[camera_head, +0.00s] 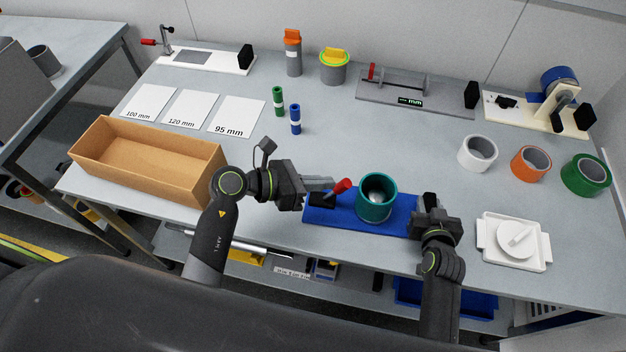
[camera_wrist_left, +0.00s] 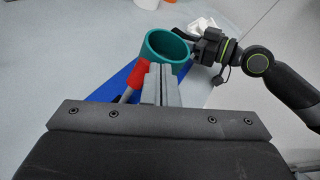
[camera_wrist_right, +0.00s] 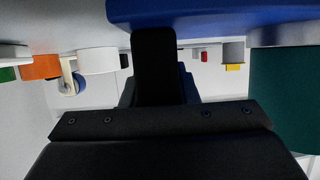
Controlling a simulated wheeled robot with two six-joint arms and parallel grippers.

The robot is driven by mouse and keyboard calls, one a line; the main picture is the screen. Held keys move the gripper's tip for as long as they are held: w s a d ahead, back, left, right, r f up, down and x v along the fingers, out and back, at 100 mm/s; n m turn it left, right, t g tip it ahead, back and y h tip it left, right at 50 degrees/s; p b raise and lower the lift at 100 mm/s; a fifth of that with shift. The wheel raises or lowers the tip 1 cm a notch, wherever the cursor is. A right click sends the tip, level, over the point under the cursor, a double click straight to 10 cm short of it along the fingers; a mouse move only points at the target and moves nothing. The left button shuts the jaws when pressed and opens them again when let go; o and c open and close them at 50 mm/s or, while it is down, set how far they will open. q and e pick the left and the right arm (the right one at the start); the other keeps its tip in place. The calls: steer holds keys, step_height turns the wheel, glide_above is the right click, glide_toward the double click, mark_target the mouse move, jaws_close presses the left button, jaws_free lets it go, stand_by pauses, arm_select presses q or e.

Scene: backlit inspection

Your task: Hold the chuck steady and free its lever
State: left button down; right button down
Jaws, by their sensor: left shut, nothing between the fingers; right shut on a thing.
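The chuck is a blue base (camera_head: 340,216) with a teal cylinder (camera_head: 375,200) standing on it and a lever with a red grip (camera_head: 341,187) at its left, tilted up to the right. My left gripper (camera_head: 331,184) is shut and empty, its fingertips beside the red grip. In the left wrist view the shut fingers (camera_wrist_left: 163,75) lie just right of the red grip (camera_wrist_left: 138,73); I cannot tell whether they touch it. My right gripper (camera_head: 428,208) is shut on the chuck at its right end. The gripped part is mostly hidden; the blue base (camera_wrist_right: 200,12) fills the top of the right wrist view.
A cardboard box (camera_head: 150,160) stands left of my left arm. A white tray with a round lid (camera_head: 513,241) is right of my right gripper. Tape rolls (camera_head: 530,163) stand behind it.

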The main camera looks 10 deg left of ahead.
arm_select(q)
steer(key=v, duration=0.8)
steer(key=shift+s+a, duration=0.2)
arm_select(e)
steer(key=shift+f, duration=0.1)
steer(key=c, duration=1)
jaws_free()
steer(key=shift+w, duration=0.1)
steer(key=shift+c, duration=0.2)
